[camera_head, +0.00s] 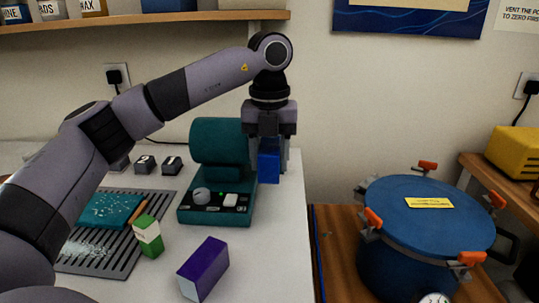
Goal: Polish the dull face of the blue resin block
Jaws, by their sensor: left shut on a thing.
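The blue resin block (268,168) is held between the fingers of my left gripper (269,158), which points straight down. The block is just right of the teal machine (222,140), which has a rounded drum-like top. The machine's base carries a knob (202,195), a small green light and a white switch (231,200). I cannot tell whether the block touches the machine, nor which face is dull; the fingers cover part of it. My right gripper is not in view.
A purple box (204,268) and a green-and-white box (148,237) stand in front. A slotted grey tray (118,262) holds a teal pad (104,210). Small dark blocks (172,165) stand behind. A blue clamped pot (400,260) is at right, beyond the white table's edge.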

